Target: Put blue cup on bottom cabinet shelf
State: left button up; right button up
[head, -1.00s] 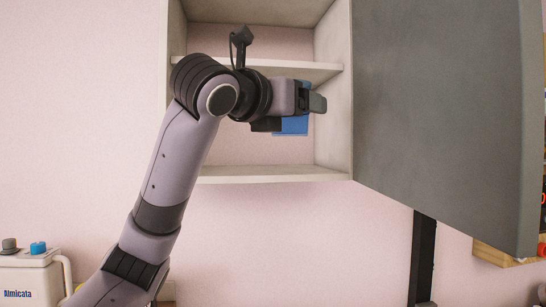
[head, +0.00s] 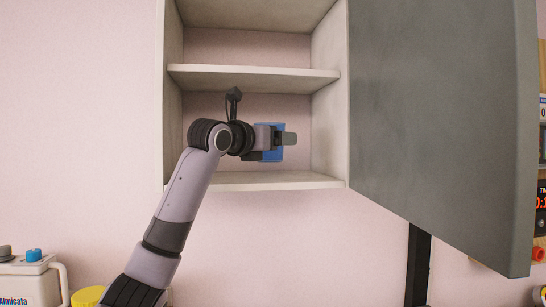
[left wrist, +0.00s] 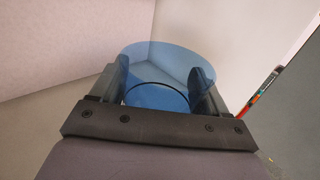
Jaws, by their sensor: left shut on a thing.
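The blue cup (head: 270,156) is inside the lower compartment of the open wall cabinet, toward its right side. My left gripper (head: 284,142) is shut on it, and the fingers hide part of the cup. In the left wrist view the see-through blue cup (left wrist: 160,62) sits between the two fingers (left wrist: 162,88), with its round rim facing up. The bottom cabinet shelf (head: 270,180) is below the cup in the head view. I cannot tell whether the cup touches it. My right gripper is not in view.
The middle shelf (head: 250,72) runs above my arm. The grey cabinet door (head: 440,120) stands open on the right. The bottom shelf has bare room.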

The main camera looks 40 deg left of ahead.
aim_at(273, 154)
pick_arm(q)
notch_tip(273, 154, down, 3)
jog(key=shift+f+b, duration=0.1)
jog(key=shift+b, duration=0.3)
jog(key=shift+a+f, duration=0.1)
jog(key=shift+a, duration=0.05)
